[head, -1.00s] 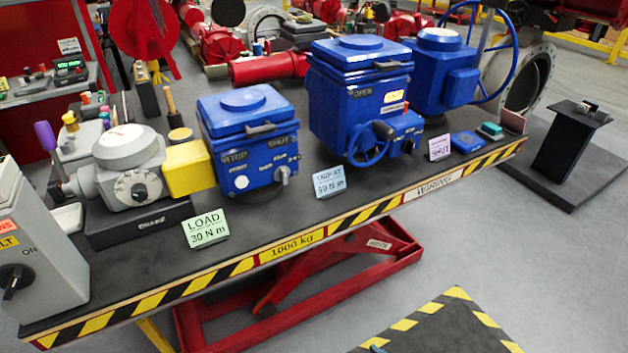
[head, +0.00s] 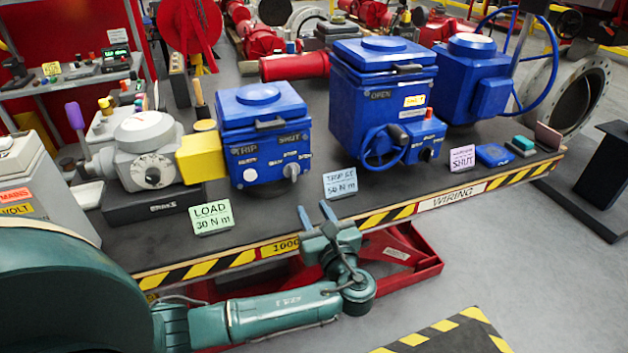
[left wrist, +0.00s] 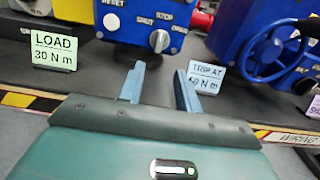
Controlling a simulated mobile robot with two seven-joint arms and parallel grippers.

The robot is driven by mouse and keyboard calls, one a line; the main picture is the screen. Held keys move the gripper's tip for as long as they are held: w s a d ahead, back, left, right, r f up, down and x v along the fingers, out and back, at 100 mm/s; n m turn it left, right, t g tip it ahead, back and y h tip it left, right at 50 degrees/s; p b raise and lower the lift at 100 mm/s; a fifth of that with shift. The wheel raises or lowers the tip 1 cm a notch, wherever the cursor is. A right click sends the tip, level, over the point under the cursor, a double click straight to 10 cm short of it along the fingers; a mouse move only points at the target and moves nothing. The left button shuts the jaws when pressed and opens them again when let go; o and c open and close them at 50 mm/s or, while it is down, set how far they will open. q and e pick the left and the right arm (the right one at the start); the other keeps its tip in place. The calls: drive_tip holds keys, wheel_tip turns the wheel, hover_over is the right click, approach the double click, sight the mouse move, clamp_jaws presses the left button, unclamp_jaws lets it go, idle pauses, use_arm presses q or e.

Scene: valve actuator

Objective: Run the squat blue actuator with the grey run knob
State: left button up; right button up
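The squat blue actuator (head: 262,135) stands on the dark bench top, coupled by a yellow block to a grey dial unit. Its grey run knob (head: 291,171) is at the lower right of its front face. The knob also shows in the left wrist view (left wrist: 159,40), straight beyond and between the fingers. My left gripper (head: 316,214) is in front of the bench edge, below and right of the knob and apart from it. In the left wrist view the fingers (left wrist: 160,88) are spread with nothing between them. My right gripper is not in view.
A green load card (head: 212,218) and a pale blue trip card (head: 340,183) stand near the bench's front edge. A taller blue actuator (head: 380,95) with a small handwheel is to the right. The grey dial unit (head: 146,155) is to the left.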

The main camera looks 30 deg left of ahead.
sight(294, 177)
use_arm(q)
drive_tip(key=x, duration=1.2)
drive_tip(key=shift+c, duration=0.4)
clamp_jaws()
